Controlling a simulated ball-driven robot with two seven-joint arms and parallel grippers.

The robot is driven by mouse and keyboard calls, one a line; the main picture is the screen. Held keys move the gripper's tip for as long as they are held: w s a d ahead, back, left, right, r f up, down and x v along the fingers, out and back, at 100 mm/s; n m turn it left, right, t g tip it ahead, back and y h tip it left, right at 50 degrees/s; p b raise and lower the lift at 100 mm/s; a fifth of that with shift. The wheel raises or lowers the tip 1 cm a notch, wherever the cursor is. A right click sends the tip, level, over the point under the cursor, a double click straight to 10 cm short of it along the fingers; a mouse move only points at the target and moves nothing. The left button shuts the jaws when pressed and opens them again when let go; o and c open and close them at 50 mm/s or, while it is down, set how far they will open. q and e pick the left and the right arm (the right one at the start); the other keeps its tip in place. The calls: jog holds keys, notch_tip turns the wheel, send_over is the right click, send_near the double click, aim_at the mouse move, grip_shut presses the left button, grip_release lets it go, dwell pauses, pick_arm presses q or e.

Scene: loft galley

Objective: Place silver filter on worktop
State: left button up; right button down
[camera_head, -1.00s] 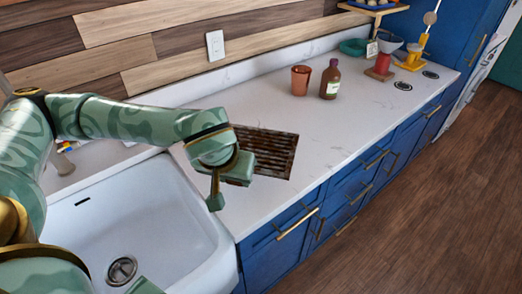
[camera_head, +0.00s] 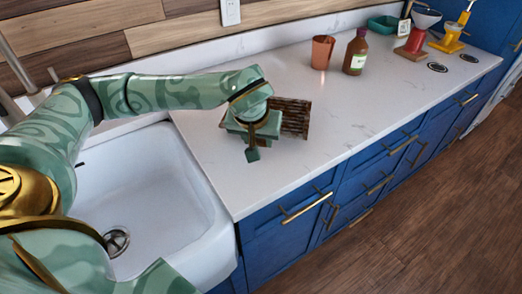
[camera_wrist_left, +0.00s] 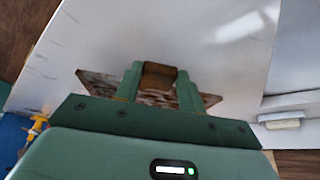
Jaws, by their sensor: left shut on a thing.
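The only filter-like thing is a slatted, rusty-brown grille (camera_head: 295,117) at the worktop (camera_head: 340,125); it looks brown rather than silver. It is at the left part of the worktop, right of the sink, partly hidden behind my left gripper (camera_head: 250,143). In the left wrist view my left gripper (camera_wrist_left: 158,88) has a brown block-like part between its fingers, with the grille (camera_wrist_left: 105,84) spreading out on both sides. The gripper is shut on it. I cannot tell whether the grille touches the worktop. My right gripper is not in view.
A white sink (camera_head: 150,185) lies left of the gripper. A copper cup (camera_head: 322,52) and a brown bottle (camera_head: 356,52) stand farther back. The worktop between is clear.

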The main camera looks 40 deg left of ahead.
aim_at(260, 146)
pick_arm(q)
jog(key=shift+w+f, duration=0.25)
jog(key=shift+f, duration=0.1)
notch_tip(260, 146, down, 4)
jog(key=shift+w+r+b, duration=0.15)
jog(key=shift+r+b, duration=0.05)
jog(key=shift+b, duration=0.75)
jog(key=shift+r, duration=0.2)
jog(key=shift+f, duration=0.15)
jog(key=o, duration=1.1)
jog(key=shift+c, duration=0.2)
jog(key=p+v, duration=0.4)
jog(key=v, duration=0.8)
